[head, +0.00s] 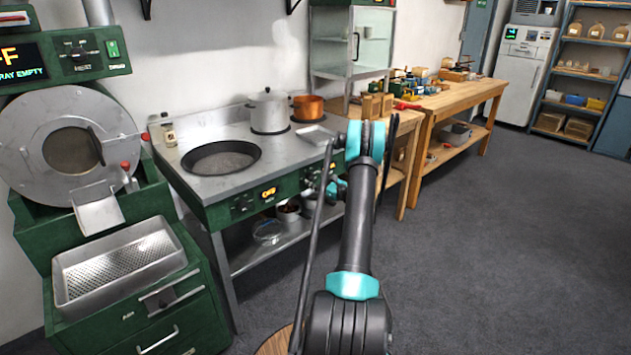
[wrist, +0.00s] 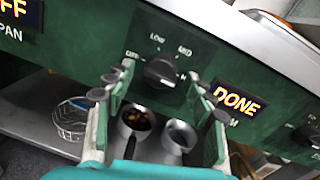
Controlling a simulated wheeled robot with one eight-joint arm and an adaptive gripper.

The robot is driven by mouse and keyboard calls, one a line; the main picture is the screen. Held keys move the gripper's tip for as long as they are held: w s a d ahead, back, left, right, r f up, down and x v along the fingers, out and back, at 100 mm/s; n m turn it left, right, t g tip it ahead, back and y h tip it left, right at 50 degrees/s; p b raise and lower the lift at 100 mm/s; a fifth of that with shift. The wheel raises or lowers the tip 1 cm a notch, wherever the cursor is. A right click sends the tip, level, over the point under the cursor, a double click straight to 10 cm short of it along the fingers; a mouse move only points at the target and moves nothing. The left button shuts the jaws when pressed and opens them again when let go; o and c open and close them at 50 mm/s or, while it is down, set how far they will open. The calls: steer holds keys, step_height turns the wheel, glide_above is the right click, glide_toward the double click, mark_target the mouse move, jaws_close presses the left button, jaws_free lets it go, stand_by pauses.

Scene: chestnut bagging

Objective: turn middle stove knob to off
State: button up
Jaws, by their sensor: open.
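The middle stove knob (wrist: 161,72) is a round black dial on the green front panel, with OFF, LOW, MED and H-marked positions around it. Its exact pointer direction is hard to read. My gripper (wrist: 159,92) is open, with its fingers to the left and right of the knob in the wrist view; I cannot tell whether they touch it. The fingers look empty. An orange DONE display (wrist: 236,101) is right of the knob. In the head view, my gripper (head: 321,187) is at the stove (head: 205,192) front and largely hides the middle knob.
Another knob (wrist: 308,134) is to the right. A display reading OFF (head: 268,193) is on the left of the panel. Pots with handles (wrist: 137,120) and a wire basket (wrist: 72,118) sit on the shelf below. A wide pan (head: 221,160) and a steel pot (head: 268,110) stand on top.

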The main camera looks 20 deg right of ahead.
steer(key=c, duration=1.1)
steer(key=shift+c, duration=0.2)
